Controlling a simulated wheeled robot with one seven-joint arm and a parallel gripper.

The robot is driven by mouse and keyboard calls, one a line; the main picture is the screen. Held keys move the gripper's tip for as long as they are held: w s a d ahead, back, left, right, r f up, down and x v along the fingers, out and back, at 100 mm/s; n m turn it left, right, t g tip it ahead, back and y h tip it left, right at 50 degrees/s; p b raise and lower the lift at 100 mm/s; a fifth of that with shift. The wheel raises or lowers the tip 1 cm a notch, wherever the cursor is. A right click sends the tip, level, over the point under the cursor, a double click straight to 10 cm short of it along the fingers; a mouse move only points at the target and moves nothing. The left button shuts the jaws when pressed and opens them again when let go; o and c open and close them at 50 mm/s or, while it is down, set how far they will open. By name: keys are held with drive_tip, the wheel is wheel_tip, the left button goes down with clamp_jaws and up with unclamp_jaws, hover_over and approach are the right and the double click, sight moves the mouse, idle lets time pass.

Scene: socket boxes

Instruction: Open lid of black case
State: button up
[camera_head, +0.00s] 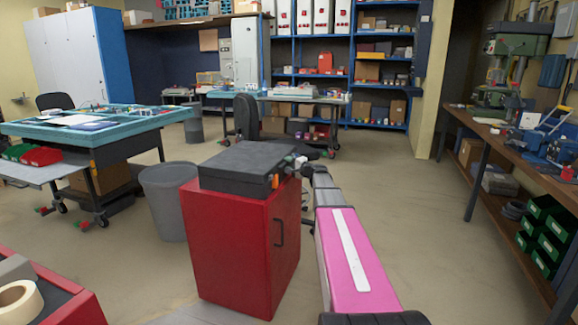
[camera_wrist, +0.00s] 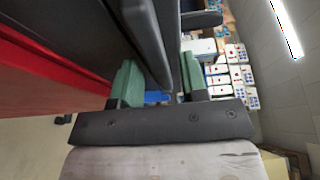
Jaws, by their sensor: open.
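The black case (camera_head: 248,166) lies flat on top of the red cabinet (camera_head: 232,245), its lid down in the head view. Orange latches (camera_head: 276,181) show on its right side. My gripper (camera_head: 297,163) is at the right side of the case, near its far corner. In the wrist view, my gripper (camera_wrist: 160,82) has two green fingers spread apart. A dark edge of the case (camera_wrist: 145,35) reaches down between or just in front of them. I cannot tell whether either finger touches it. The fingertips are partly hidden by the case.
A grey bin (camera_head: 166,200) stands left of the cabinet. A teal-topped table (camera_head: 90,122) is at the left, and a wooden workbench (camera_head: 520,150) is at the right. Blue shelves (camera_head: 340,60) line the back.

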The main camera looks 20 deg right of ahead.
clamp_jaws()
drive_tip(key=shift+r, duration=0.15)
